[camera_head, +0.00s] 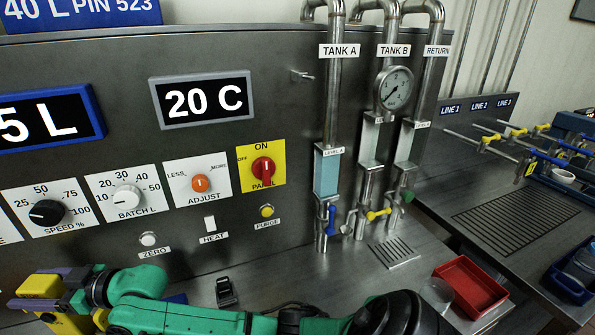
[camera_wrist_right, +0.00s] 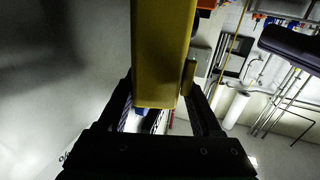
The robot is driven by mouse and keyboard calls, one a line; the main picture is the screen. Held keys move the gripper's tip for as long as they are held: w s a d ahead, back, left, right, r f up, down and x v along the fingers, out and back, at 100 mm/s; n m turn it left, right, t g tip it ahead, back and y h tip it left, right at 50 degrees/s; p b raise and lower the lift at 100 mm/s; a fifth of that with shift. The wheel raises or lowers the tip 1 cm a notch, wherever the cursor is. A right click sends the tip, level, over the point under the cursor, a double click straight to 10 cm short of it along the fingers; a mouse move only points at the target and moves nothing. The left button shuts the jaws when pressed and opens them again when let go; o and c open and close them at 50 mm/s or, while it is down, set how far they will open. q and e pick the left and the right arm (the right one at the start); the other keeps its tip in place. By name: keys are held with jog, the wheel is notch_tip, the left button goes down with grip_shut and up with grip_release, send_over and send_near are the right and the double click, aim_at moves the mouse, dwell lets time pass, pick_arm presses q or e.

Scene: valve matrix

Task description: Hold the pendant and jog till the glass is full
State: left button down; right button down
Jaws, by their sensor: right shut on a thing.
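My right gripper (camera_head: 66,298) is at the lower left of the head view, its green arm reaching across from the right. It is shut on a yellow, box-like pendant (camera_head: 40,286), which also shows between the dark fingers in the right wrist view (camera_wrist_right: 163,50). The pendant's buttons do not show. The level A sight glass (camera_head: 327,175) on the tank A pipe shows blue liquid over most of its visible height. A clear glass-like vessel (camera_head: 437,291) stands beside a red tray at the lower right; its contents cannot be told. My left gripper is not in view.
A grey panel carries a display ending in "5 L" (camera_head: 45,122), a "20 C" display (camera_head: 202,100), knobs and a red panel switch (camera_head: 263,170). A red tray (camera_head: 470,288) and a drain grate (camera_head: 393,253) are at the right. A black clip-like object (camera_head: 226,292) lies on the counter.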

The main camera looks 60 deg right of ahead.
dwell(0.3)
grip_release()
jog(key=v, duration=1.2)
